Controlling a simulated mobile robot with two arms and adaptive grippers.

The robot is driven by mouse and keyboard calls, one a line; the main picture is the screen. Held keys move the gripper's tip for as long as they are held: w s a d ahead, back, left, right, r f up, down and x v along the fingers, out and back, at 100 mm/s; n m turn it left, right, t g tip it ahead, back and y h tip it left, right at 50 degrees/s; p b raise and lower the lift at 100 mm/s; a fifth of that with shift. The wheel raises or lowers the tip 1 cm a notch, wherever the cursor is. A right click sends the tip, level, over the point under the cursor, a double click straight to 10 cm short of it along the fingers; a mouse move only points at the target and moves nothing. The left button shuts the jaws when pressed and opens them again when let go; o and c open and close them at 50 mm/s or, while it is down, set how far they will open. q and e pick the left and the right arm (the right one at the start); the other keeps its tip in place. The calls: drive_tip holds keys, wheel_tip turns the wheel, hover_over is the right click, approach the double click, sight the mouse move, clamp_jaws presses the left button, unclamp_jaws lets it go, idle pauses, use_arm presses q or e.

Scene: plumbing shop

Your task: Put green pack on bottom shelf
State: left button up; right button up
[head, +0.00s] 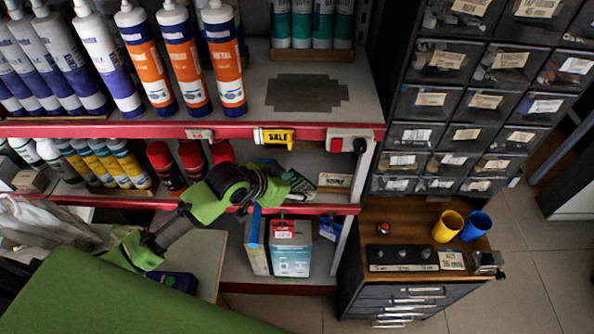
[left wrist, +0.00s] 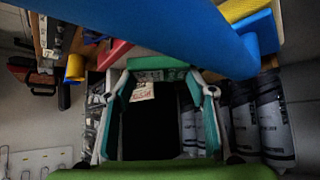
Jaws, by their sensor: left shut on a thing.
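In the head view my left gripper (head: 298,186) reaches in from the left, at the middle shelf of the red-edged rack, right of the red-capped bottles. In the left wrist view its two fingers stand apart with a green pack (left wrist: 158,75) between their tips, and the gripper is shut on it. Most of the pack is dark or hidden in that view, and in the head view I cannot clearly make it out. The bottom shelf (head: 240,266) lies below, with a blue-and-white box (head: 291,255) on it. My right gripper is not in view.
Red-capped bottles (head: 165,166) stand left of the gripper on the middle shelf. A small sign (head: 335,180) stands right of it. A drawer cabinet with a wooden top (head: 395,215) holds a yellow cup (head: 447,226) and a blue cup (head: 475,227).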

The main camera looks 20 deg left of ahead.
sight(297, 174)
use_arm(q)
drive_tip(key=shift+w+a, duration=0.15)
drive_tip(key=shift+w, duration=0.55)
drive_tip(key=w, duration=0.1)
drive_tip(key=w+a, duration=0.1)
drive_tip(key=w, duration=0.1)
drive_tip(key=shift+w+r+p, duration=0.1)
drive_tip(key=shift+w+p, duration=0.2)
drive_tip(key=shift+f, duration=0.85)
drive_tip(key=shift+s, duration=0.1)
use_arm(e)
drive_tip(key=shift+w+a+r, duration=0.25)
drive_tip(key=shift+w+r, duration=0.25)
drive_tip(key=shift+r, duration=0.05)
use_arm(q)
drive_tip(key=shift+f, duration=0.6)
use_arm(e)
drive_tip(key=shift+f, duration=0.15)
use_arm(q)
drive_tip(key=o, duration=0.9)
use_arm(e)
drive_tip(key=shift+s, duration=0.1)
